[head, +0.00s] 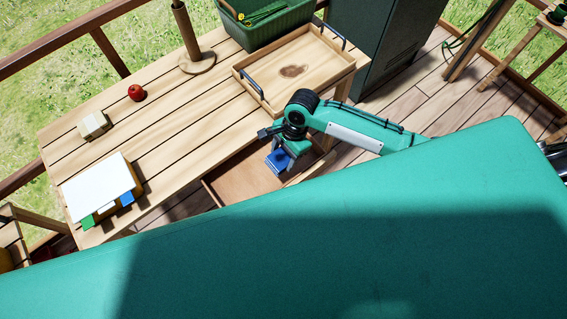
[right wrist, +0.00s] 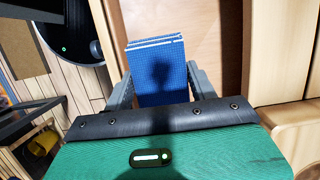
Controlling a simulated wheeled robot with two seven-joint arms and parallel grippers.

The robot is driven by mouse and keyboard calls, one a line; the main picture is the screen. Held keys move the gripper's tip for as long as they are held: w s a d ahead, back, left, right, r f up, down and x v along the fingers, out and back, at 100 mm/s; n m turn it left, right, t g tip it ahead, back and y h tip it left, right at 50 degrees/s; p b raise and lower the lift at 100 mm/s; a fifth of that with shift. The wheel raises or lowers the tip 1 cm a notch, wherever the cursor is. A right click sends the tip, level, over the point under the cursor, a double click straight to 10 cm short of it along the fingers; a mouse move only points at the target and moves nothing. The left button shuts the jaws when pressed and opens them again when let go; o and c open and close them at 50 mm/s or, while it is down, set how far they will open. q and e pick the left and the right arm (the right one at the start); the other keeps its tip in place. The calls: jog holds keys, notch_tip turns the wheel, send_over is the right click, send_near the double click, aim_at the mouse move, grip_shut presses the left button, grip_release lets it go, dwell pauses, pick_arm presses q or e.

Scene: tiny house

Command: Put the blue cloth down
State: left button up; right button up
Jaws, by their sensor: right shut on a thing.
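The blue cloth (head: 279,161) is a small folded piece with pale stripes near one edge. My right gripper (head: 283,152) is shut on it and holds it over the open drawer (head: 240,174) at the front of the wooden table. In the right wrist view the cloth (right wrist: 160,70) sits between the two fingers of my right gripper (right wrist: 160,88), with its striped edge pointing away. The brown drawer floor (right wrist: 205,50) shows behind and beside it. I cannot tell how high the cloth is above the drawer floor. My left gripper is not in view.
A wooden tray (head: 262,92) with dark handles lies on the table's right part, near a green basket (head: 275,25). A wooden post stand (head: 197,62), a red apple (head: 136,92), a pale block (head: 94,124) and papers (head: 97,185) are also there. The table's middle is clear.

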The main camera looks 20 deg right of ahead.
aim_at(285, 169)
notch_tip(285, 169, down, 7)
jog(key=shift+r, duration=0.1)
dwell(0.3)
jog(key=shift+s+f, duration=0.35)
jog(key=shift+f, duration=0.45)
jog(key=o, duration=0.9)
jog(key=shift+f, duration=0.1)
jog(key=v, duration=1.3)
jog(key=shift+w+a+r, duration=0.1)
jog(key=shift+w+r, duration=0.2)
jog(key=shift+r, duration=0.1)
